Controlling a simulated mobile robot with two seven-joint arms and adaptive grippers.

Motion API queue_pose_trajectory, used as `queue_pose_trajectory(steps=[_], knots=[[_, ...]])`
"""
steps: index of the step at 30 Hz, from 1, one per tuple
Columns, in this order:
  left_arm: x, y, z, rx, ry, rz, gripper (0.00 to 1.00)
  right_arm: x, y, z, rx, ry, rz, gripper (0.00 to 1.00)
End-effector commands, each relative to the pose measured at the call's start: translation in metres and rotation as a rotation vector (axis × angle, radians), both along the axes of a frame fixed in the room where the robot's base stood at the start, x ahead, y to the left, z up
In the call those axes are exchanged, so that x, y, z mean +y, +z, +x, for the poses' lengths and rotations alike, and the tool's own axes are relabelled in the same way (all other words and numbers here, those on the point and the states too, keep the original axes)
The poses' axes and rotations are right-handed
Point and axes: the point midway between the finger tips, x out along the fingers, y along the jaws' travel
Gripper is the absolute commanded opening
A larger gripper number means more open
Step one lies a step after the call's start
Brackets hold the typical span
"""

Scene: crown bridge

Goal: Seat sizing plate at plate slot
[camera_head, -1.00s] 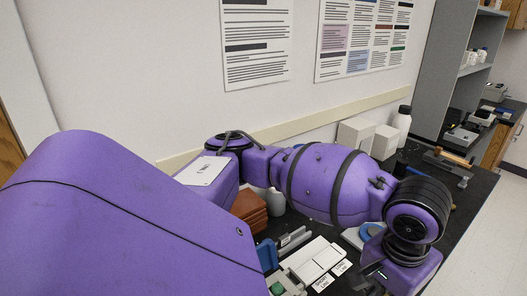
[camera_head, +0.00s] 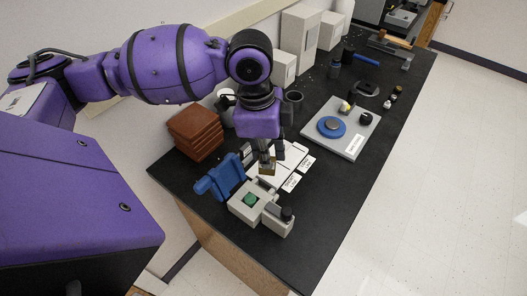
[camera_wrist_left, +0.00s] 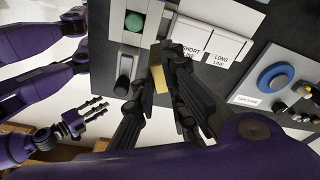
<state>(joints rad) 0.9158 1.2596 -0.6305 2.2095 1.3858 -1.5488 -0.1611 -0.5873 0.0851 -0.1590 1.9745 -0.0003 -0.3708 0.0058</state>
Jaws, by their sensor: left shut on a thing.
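My left gripper (camera_head: 268,158) points down over the bench and is shut on a small brass-coloured plate, the sizing plate (camera_head: 267,169). The plate also shows between the fingertips in the left wrist view (camera_wrist_left: 158,76). I cannot make out the plate slot or whether the plate touches the device. My right gripper (camera_wrist_left: 96,108) shows only in the left wrist view, apart from the bench things; its opening is unclear.
White cards (camera_head: 291,183) labelled short line and long line lie beside the device. A grey board (camera_head: 358,143) with a blue disc (camera_head: 331,127) stands to the right. Brown blocks (camera_head: 195,133) are stacked at the left. Black bench top (camera_head: 315,225) is clear at the front right.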

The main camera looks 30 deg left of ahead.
Motion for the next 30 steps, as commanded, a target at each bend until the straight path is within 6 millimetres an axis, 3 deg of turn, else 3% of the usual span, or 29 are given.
queue_pose_trajectory(steps=[6,12,30], knots=[[0.009,-0.009,0.006,0.004,-0.331,-0.001,0.00,-0.001,-0.003,-0.001,0.001,0.004,-0.004,0.40],[0.013,-0.011,0.007,0.004,-0.478,0.000,0.00,0.002,-0.002,0.001,-0.003,0.005,0.001,0.40],[0.015,-0.011,0.008,-0.009,-0.485,0.000,0.00,0.008,0.009,0.010,-0.017,0.000,0.014,0.40]])
